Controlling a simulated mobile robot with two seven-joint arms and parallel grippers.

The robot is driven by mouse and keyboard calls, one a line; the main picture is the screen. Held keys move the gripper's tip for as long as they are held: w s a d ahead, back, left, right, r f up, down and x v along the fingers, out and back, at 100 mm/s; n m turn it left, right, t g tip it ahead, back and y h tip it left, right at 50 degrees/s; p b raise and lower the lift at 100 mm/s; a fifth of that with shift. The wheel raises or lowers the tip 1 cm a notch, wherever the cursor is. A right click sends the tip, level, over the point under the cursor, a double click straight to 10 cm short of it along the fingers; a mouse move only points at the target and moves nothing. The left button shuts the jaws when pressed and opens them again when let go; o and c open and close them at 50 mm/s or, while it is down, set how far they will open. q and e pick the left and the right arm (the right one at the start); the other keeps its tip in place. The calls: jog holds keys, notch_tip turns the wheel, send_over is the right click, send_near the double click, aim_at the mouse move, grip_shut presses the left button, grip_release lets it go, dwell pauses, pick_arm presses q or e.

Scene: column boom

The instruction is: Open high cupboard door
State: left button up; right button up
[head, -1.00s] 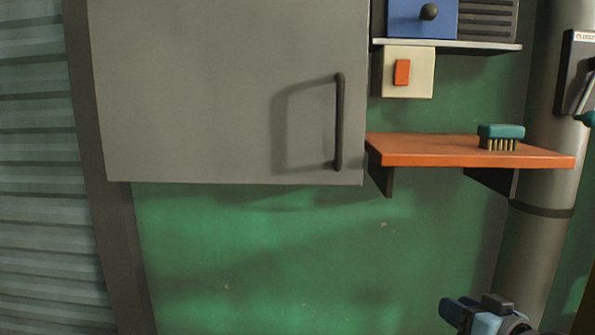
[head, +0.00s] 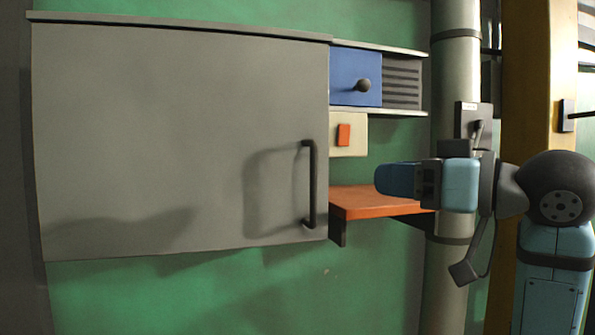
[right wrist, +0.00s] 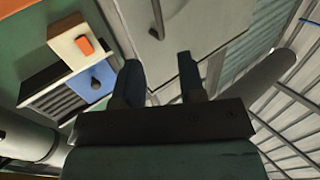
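The high cupboard's grey door (head: 180,140) fills the left of the head view and looks shut. Its dark vertical bar handle (head: 312,185) is near the door's right edge. The handle also shows at the top of the right wrist view (right wrist: 158,18), beyond the fingers. My right gripper (head: 385,180) is to the right of the handle, apart from it, its fingers pointing left. In the right wrist view its two fingers (right wrist: 158,65) stand apart with nothing between them. My left gripper is in no current view.
An orange shelf (head: 375,203) is partly hidden behind my right gripper. Above it are a cream switch box (head: 350,148) with an orange rocker and a blue box (head: 347,75) with a dark knob. A grey pipe (head: 457,65) stands behind my right arm.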

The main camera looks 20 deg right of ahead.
jog(key=p, duration=0.4)
send_over(313, 218)
jog(key=shift+d, duration=0.3)
pick_arm(q)
notch_tip(313, 218, up, 2)
jog(key=shift+s+d+r+n, duration=0.1)
jog(key=shift+s+r+n, duration=0.05)
jog(key=shift+n, duration=0.15)
pick_arm(e)
jog(key=shift+w+a, duration=0.2)
jog(key=shift+w, duration=0.1)
jog(key=shift+c, duration=0.2)
pick_arm(q)
jog(key=shift+w+r, duration=0.3)
jog(key=shift+w, duration=0.05)
pick_arm(e)
grip_shut()
